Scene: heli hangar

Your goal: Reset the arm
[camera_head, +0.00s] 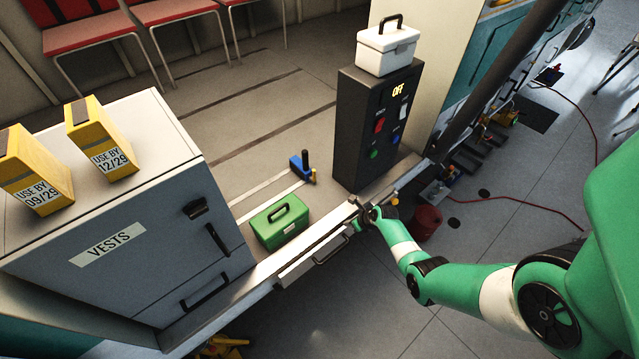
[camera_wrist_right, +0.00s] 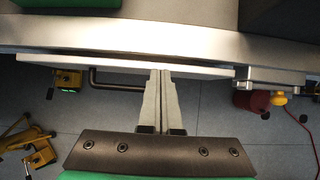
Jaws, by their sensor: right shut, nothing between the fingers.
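My right arm, green and white, comes in from the right in the head view. The drawer front (camera_head: 312,257) has a bar handle. My left gripper is in neither view.
A black control box (camera_head: 362,130) reading OFF stands on the bench with a white case (camera_head: 387,48) on top. A green case (camera_head: 279,222) and a blue tool (camera_head: 302,167) are on the bench. A grey VESTS cabinet (camera_head: 120,245) is left. A red bucket (camera_head: 427,222) stands on the floor.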

